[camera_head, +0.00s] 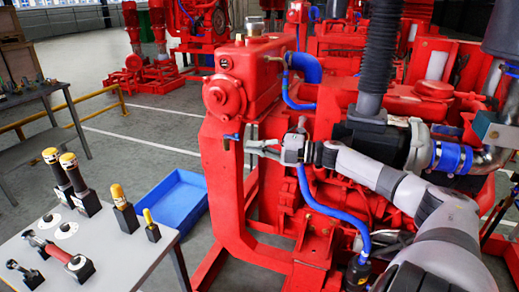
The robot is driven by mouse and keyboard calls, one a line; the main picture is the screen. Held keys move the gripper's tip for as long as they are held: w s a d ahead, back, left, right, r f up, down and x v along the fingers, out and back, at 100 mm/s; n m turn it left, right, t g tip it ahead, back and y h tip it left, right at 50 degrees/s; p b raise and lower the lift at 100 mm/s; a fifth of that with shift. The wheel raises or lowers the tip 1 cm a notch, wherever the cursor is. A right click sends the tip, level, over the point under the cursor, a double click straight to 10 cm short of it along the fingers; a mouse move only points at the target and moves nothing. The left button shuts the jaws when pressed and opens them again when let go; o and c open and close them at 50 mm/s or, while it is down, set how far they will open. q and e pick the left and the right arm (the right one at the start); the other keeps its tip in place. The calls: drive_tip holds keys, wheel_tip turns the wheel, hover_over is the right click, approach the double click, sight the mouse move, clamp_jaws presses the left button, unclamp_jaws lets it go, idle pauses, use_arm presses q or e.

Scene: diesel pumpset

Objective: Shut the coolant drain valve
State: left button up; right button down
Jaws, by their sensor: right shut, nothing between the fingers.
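A small valve with a blue handle (232,136) sits on the front of the red diesel pumpset, below the round red cover. I take it to be the coolant drain valve. My right gripper (250,146) reaches in from the right across the engine. Its fingers are shut and empty, pointing left, just right of the blue handle. I cannot tell whether the fingertips touch the handle. The handle looks roughly level, but it is too small to be sure. My left gripper is not in view.
The red engine (265,90) with blue hoses (330,210) crowds around my right arm. A grey table (120,250) at lower left holds several tools. A blue bin (178,203) is on the floor between table and engine. A yellow rail (95,108) stands farther left.

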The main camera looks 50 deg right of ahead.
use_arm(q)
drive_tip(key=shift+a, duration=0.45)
use_arm(e)
drive_tip(key=shift+s+d, duration=0.5)
drive_tip(key=shift+s, duration=0.05)
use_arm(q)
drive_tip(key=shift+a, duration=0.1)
